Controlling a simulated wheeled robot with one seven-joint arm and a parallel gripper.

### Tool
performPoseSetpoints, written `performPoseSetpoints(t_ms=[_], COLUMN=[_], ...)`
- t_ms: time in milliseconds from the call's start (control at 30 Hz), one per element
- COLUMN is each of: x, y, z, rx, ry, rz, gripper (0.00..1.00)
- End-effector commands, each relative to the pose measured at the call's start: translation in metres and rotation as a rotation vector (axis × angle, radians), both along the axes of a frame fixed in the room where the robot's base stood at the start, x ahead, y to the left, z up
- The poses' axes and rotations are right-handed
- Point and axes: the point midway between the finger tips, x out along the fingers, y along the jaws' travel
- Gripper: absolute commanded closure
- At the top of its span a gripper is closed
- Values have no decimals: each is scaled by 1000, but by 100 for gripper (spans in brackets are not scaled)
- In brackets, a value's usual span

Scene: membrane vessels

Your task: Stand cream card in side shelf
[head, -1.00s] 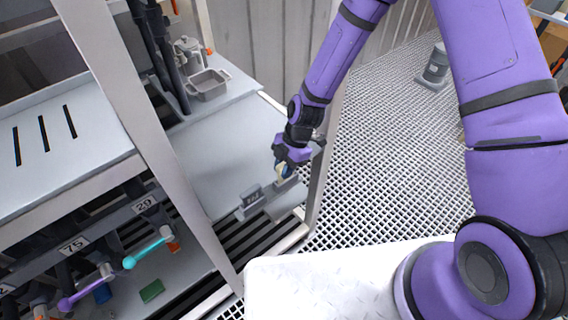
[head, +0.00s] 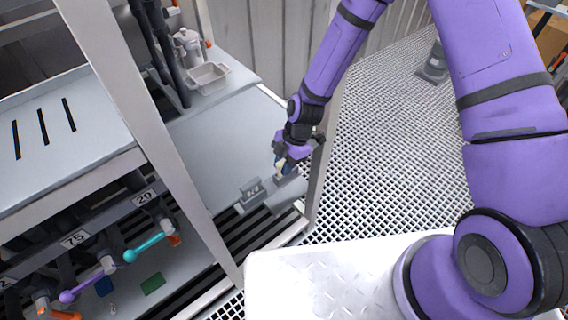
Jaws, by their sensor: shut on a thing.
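My gripper (head: 283,165) is at the end of the purple arm, over the right end of the grey side shelf. It is shut on a small cream card (head: 281,169), of which only a little shows between the fingers. The card is just above or at a small grey slotted holder (head: 285,181) near the shelf's front edge; I cannot tell whether it touches the holder. A second grey holder with a marked plate (head: 251,190) stands to the left of it.
A grey bin (head: 209,77) stands at the back of the shelf (head: 215,140). A pale upright post (head: 150,130) crosses at left. Teal (head: 148,247) and purple (head: 85,286) valve handles and a green card (head: 153,283) are lower left. The shelf's middle is clear.

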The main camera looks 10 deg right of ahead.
Motion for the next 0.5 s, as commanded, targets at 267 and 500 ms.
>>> performPoseSetpoints(t_ms=[267,500], x=[0,0], y=[0,0], z=[-3,-3], rx=[0,0], ry=[0,0], rz=[0,-1], gripper=[100,59])
